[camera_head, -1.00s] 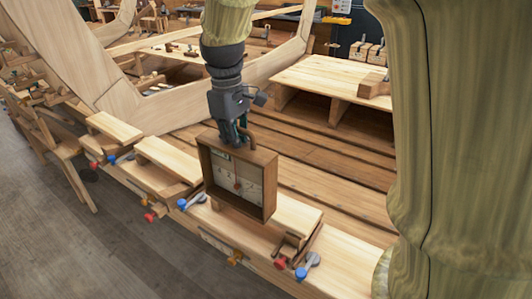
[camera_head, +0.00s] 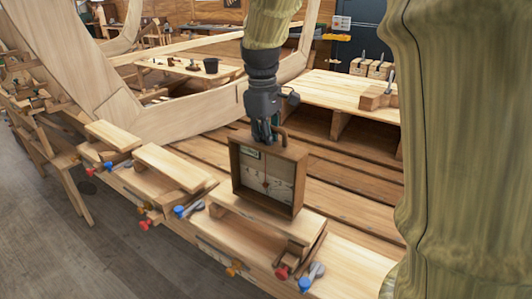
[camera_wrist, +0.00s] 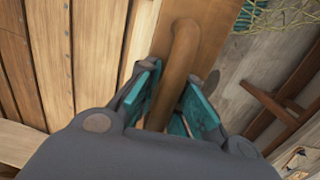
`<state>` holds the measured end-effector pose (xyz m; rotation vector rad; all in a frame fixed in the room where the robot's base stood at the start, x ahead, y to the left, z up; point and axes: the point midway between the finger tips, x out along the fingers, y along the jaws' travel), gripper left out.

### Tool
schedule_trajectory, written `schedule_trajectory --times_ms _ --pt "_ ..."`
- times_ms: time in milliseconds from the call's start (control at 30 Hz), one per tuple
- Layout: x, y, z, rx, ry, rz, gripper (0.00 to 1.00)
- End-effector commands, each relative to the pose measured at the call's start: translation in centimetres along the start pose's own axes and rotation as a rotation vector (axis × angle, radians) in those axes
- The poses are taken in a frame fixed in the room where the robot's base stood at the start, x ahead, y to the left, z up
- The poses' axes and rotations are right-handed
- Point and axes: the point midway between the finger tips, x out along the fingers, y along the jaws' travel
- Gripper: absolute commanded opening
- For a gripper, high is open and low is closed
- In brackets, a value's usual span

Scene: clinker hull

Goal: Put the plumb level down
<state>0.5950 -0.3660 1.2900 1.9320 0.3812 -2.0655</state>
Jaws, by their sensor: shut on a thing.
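The plumb level (camera_head: 268,178) is a square wooden box frame with a pale face and a handle on top. It stands upright at the raised wooden block (camera_head: 225,205) on the bench edge. Its lower edge appears at the block's top, but I cannot tell whether it bears on it. My gripper (camera_head: 266,138) is above the box, shut on its handle. In the wrist view the brown handle (camera_wrist: 185,50) lies between the teal finger pads of my gripper (camera_wrist: 168,98).
More raised planks (camera_head: 172,166) and clamps with red and blue knobs (camera_head: 312,272) line the bench edge. The slatted bench surface (camera_head: 345,185) behind the box is mostly bare. A pale shelf (camera_head: 340,95) stands behind, and the curved hull frame (camera_head: 70,75) rises at left.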

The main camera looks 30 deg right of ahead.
Motion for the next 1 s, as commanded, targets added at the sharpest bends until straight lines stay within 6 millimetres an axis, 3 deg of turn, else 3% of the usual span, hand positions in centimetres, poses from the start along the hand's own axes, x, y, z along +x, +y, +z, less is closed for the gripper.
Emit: schedule_trajectory --times_ms 100,600,633,733,1000 --pt "1.32 0.00 -0.11 0.000 0.000 0.002 0.00" --pt "1.58 0.00 -0.13 0.000 0.000 0.001 0.00" --pt "1.59 -0.01 -0.12 0.000 0.000 0.001 0.14" --pt "1.60 -0.01 -0.12 0.000 0.000 0.001 0.30" --pt "1.58 -0.01 -0.12 0.000 0.000 0.001 0.30"
